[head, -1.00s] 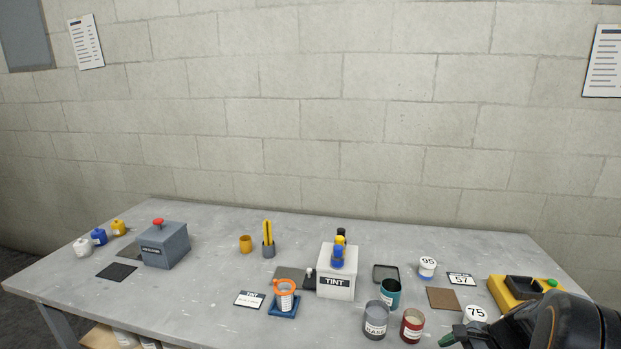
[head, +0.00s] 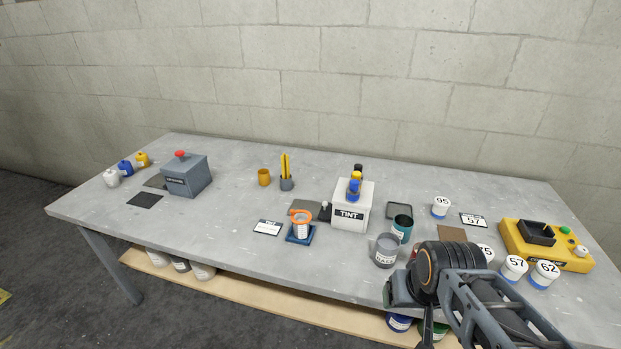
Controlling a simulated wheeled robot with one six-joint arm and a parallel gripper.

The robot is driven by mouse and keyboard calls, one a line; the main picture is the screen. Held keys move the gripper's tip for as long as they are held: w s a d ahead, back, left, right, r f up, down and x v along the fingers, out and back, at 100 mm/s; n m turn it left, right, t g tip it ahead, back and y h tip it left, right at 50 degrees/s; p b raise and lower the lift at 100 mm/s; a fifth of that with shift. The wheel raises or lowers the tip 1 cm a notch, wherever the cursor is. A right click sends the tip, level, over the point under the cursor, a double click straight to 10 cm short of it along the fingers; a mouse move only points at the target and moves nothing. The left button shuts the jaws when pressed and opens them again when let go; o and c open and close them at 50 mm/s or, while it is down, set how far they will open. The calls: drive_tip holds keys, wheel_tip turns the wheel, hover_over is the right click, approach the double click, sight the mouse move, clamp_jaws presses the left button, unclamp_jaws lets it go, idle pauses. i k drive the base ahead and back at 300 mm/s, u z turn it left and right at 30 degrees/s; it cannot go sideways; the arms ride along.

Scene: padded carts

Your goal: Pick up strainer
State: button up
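The strainer (head: 296,213) has an orange rim. The strainer is upright and unobstructed in the head view. My gripper (head: 424,322) is low at the right, by the table's front edge, well right of the strainer and apart from it. My own arm hides much of it, so its fingers cannot be made out clearly.
The white TINT box (head: 350,214) with bottles on top stands right of the strainer. A grey BASE can (head: 386,251) and a teal can (head: 402,229) lie between strainer and arm. A small card (head: 267,228) is left of the tray. The table's front left is clear.

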sight(300, 216)
drive_tip(key=k, duration=0.35)
drive_tip(key=u, duration=1.45)
drive_tip(key=i, duration=1.65)
